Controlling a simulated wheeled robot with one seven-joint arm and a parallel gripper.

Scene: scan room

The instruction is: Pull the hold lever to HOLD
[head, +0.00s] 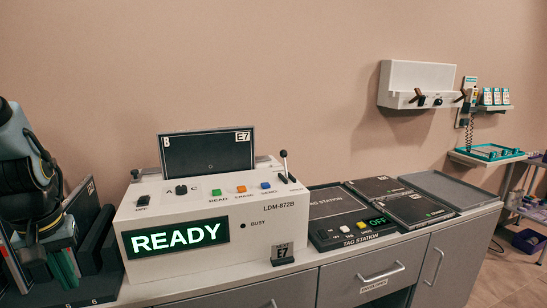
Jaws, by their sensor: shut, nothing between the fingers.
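A white scanner unit (160,262) marked LDM-872B stands on the counter, its display (176,238) reading READY. A small lever (287,166) with a black knob rises nearly upright from its top right corner. My gripper (65,268) is at the far left, pointing down in front of the dark rack. Its fingers look closed and empty. It is well apart from the lever, with the scanner's width between them.
A dark plate (207,152) marked E7 stands in the scanner's top. A tag station (352,232) showing OFF and dark trays (418,208) lie to the right. A dark rack (98,240) is at the left. A white wall unit (418,80) hangs behind.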

